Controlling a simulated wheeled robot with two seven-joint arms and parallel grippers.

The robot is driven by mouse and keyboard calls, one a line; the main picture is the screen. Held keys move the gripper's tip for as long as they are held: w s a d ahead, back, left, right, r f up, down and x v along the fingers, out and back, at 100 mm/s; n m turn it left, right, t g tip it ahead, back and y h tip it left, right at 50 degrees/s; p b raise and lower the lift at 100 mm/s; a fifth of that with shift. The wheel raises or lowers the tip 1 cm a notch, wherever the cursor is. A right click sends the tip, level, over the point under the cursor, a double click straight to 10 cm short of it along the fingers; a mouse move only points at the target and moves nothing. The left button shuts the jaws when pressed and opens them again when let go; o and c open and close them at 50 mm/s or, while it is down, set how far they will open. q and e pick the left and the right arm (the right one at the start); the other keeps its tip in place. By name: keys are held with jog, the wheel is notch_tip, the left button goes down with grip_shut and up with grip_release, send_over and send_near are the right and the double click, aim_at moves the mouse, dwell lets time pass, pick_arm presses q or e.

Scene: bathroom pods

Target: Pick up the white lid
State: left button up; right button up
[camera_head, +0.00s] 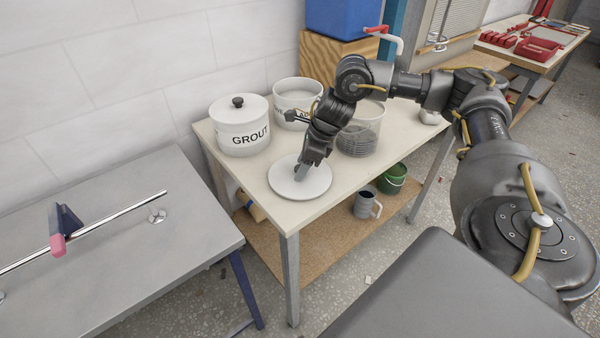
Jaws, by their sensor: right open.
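A round white lid (287,184) lies flat near the front of the small light-topped table (262,203). My right gripper (300,173) points down over the lid, with its fingertips at or just above the lid's top. The fingers hide part of the lid and I cannot tell whether they touch it. The lid's knob is not clearly visible behind the gripper. My left gripper does not show.
A white GROUT canister (239,128) with its own lid stands at the back left. A grey table (110,235) with a metal bar is at left.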

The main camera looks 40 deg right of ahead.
jog(key=c, duration=1)
jog(key=shift+c, duration=0.3)
jog(key=shift+r, duration=0.15)
